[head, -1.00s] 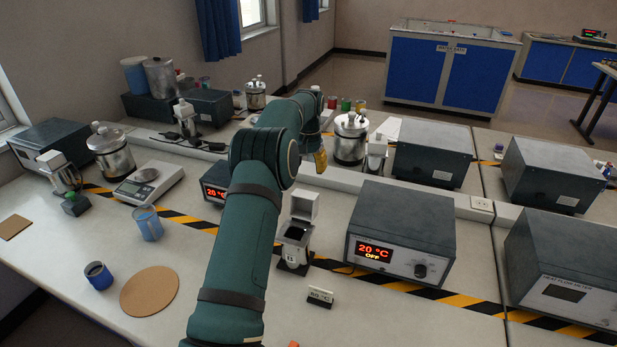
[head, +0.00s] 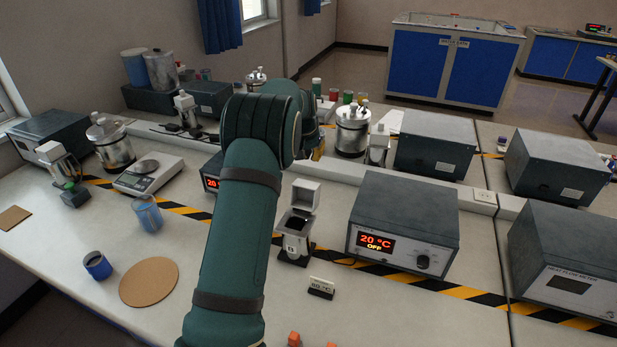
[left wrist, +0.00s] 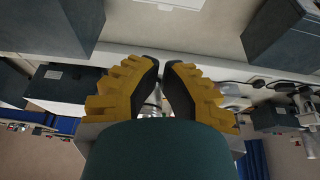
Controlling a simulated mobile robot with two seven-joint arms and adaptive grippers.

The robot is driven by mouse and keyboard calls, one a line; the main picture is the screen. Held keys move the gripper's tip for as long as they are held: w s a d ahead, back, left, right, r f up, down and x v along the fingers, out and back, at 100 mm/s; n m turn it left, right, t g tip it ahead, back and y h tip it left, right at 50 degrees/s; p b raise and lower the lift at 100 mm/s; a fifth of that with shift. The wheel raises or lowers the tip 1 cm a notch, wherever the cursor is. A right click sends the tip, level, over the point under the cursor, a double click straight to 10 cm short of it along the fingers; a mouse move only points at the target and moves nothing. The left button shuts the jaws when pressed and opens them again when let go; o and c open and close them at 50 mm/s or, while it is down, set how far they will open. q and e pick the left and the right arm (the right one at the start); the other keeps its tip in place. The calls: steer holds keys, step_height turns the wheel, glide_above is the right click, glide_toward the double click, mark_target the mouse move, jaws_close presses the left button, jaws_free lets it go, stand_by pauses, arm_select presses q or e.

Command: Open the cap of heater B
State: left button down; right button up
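A small white-and-dark heater (head: 295,238) stands on the near bench, left of the control box reading 20 °C OFF. Its white cap (head: 305,195) is tilted up and back, showing a dark opening. The lettering on its front is too small to read surely as B. My left gripper (head: 318,150) is beyond and above this heater, partly hidden by my own arm. In the left wrist view its yellow fingers (left wrist: 161,66) stand a little apart, with nothing clearly held; a metallic thing shows behind the gap.
The control box (head: 404,225) is close to the heater's right. A metal calorimeter (head: 352,132) and another small heater (head: 378,147) are near my gripper. A cork disc (head: 149,282) lies at left. The front bench is fairly clear.

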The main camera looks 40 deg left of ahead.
mark_target(304, 182)
arm_select(q)
steer(key=shift+t+y, duration=0.3)
steer(key=shift+t, duration=0.1)
steer(key=shift+a+f, duration=0.2)
steer(key=shift+f, duration=1.85)
steer(key=shift+a+f, duration=0.2)
steer(key=shift+f, duration=1.8)
steer(key=s+r, duration=0.2)
steer(key=shift+s+d+r, duration=0.1)
steer(key=shift+s+d, duration=0.25)
steer(key=shift+d, duration=0.05)
steer(key=shift+s+d+r, duration=0.1)
steer(key=shift+s+r, duration=0.05)
steer(key=shift+s, duration=0.25)
steer(key=v, duration=1.2)
